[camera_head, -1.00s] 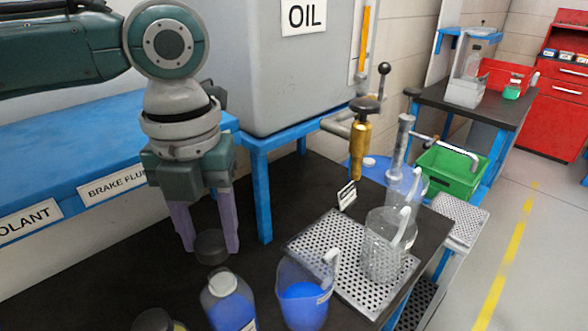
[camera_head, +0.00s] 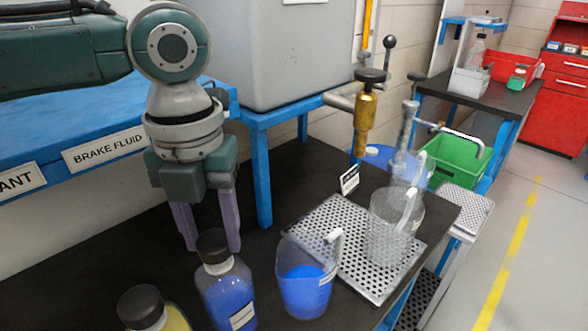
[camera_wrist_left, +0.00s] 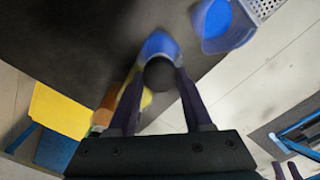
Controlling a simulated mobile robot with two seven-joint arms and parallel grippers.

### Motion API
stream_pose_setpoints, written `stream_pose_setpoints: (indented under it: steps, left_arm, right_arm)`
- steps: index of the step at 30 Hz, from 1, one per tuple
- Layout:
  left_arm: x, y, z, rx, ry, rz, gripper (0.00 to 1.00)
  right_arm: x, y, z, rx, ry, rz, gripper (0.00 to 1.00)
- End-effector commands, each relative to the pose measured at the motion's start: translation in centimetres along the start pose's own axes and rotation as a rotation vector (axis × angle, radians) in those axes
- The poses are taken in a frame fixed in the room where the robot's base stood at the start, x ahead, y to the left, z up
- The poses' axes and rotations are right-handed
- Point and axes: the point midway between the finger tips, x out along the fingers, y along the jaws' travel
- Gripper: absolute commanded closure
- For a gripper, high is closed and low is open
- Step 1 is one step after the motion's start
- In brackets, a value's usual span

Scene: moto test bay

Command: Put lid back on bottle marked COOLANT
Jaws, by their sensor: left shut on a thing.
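My left gripper (camera_head: 212,246) is shut on a dark round lid (camera_head: 212,242), with its purple fingers on either side. The lid also shows between the fingertips in the left wrist view (camera_wrist_left: 159,74). A clear bottle with blue liquid (camera_head: 230,295) stands upright just below and in front of the gripper. The lid overlaps the bottle's neck in the head view; I cannot tell whether they touch. The bottle's label is too small to read. In the left wrist view, two dark prongs at the lower right look like my right gripper (camera_wrist_left: 286,171), spread apart and empty.
A bottle with yellow liquid and a dark lid (camera_head: 142,306) stands at the left front. A jug with blue liquid (camera_head: 305,285) stands close right of the bottle. An empty clear jug (camera_head: 393,235) stands on the perforated tray (camera_head: 340,262). A brass tap (camera_head: 365,120) rises behind.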

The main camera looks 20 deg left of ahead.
Motion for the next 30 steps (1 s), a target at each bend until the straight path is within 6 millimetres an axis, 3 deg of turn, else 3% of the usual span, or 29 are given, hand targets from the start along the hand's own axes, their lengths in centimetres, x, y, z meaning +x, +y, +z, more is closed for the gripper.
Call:
stream_pose_setpoints:
  steps: [30]
  left_arm:
    - [-0.03, 0.01, -0.01, 0.000, 0.000, 0.000, 1.00]
  right_arm:
    - [-0.66, 0.03, -0.27, 0.000, 0.002, 0.000, 0.50]
